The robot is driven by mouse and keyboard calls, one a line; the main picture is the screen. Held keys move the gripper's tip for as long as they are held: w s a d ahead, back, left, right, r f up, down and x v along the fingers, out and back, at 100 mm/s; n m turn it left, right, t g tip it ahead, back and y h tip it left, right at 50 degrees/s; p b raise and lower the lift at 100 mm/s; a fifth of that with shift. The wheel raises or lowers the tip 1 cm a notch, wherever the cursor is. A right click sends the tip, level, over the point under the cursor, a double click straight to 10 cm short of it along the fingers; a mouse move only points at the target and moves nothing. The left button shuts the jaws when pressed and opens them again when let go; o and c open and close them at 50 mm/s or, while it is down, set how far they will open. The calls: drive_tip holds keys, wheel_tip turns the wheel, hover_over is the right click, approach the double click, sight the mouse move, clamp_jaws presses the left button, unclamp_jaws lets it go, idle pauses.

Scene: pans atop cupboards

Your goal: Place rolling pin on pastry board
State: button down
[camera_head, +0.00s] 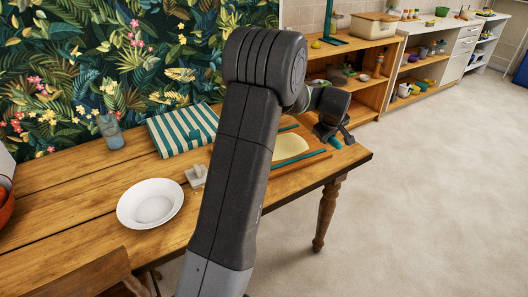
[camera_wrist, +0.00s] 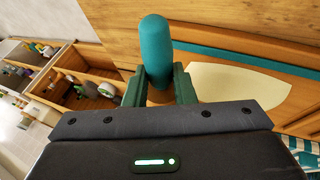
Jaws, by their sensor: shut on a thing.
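The rolling pin shows a teal rounded handle end (camera_wrist: 156,45) in the wrist view, standing up between the fingers. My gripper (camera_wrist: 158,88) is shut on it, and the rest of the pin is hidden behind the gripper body. In the head view my gripper (camera_head: 333,130) is over the table's right end, with a bit of teal handle (camera_head: 335,142) below it. The pastry board (camera_head: 314,153) is wooden with teal strips and a pale dough sheet (camera_head: 291,147); my arm hides its left part. In the wrist view the board (camera_wrist: 255,63) lies right of the pin.
A white plate (camera_head: 150,203), a small pale item (camera_head: 196,176), a green-striped cloth (camera_head: 180,130) and a blue-grey cup (camera_head: 110,131) are on the table. An orange bowl (camera_head: 5,205) is at the left edge. Open shelves (camera_head: 370,90) stand behind; the floor at right is clear.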

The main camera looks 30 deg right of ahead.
drive_tip(key=a+r+b, duration=0.1)
drive_tip(key=a, duration=1.3)
drive_tip(key=a+r+y+b, duration=0.1)
drive_tip(key=a+r, duration=0.1)
drive_tip(key=a, duration=1.3)
drive_tip(key=shift+a+r+y, duration=0.25)
drive_tip(key=shift+a+y, duration=0.05)
wheel_tip(320, 180, down, 10)
drive_tip(key=shift+r+b, duration=0.2)
drive_tip(key=shift+b, duration=0.55)
drive_tip(key=shift+f, duration=0.1)
drive_tip(key=c, duration=1.6)
unclamp_jaws()
drive_tip(key=shift+f, duration=0.1)
drive_tip(key=o, duration=0.4)
